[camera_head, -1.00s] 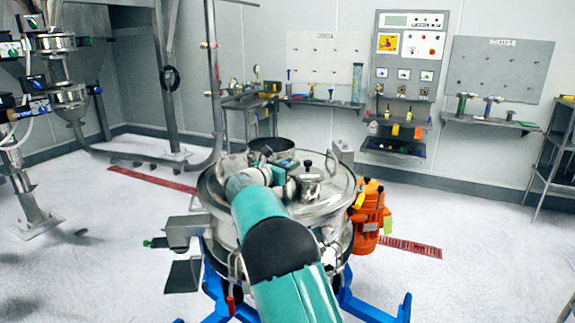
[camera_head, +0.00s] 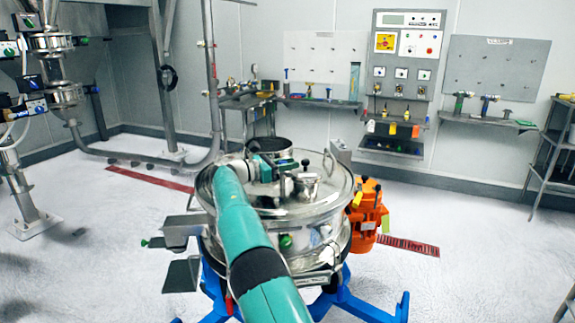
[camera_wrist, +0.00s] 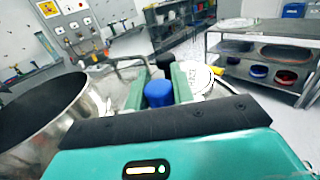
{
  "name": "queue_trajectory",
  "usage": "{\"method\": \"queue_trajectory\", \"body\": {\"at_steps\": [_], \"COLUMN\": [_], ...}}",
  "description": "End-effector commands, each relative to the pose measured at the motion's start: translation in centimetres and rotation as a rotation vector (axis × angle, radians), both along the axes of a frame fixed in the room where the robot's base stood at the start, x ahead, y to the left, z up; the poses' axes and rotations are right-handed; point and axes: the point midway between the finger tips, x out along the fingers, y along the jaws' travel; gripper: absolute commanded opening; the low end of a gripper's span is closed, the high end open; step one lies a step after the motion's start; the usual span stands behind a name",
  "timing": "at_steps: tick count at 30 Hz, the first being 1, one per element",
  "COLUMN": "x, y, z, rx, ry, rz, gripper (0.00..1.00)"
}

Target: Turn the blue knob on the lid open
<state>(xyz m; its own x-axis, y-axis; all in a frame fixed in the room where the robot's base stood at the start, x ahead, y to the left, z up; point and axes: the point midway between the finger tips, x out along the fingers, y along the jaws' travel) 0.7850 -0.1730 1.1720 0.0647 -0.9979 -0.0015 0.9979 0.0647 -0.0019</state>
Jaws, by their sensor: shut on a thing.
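The blue knob (camera_wrist: 158,94) is in the middle of the wrist view, between the two teal fingers of my gripper (camera_wrist: 160,80). The fingers are shut on its sides. A black knob (camera_wrist: 165,61) shows just beyond it. In the head view my gripper (camera_head: 272,168) is low over the round metal lid (camera_head: 325,198) of the sifter. The blue knob is not discernible there. The turn angle of the knob cannot be told.
An open metal cylinder (camera_head: 270,147) rises from the lid beside my gripper; its dark mouth (camera_wrist: 38,105) fills the wrist view's left side. An orange motor (camera_head: 366,215) stands right of the sifter. A grey rack (camera_wrist: 265,55) stands farther off. The floor around is mostly clear.

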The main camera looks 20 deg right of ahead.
Motion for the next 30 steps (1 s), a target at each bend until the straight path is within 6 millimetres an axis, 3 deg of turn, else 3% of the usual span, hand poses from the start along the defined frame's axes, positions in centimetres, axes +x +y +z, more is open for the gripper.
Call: {"method": "queue_trajectory", "body": {"at_steps": [30], "x": [-0.20], "y": [-0.08], "z": [0.64], "rx": [-0.007], "ry": [-0.009], "rz": [-0.078], "gripper": [0.01]}}
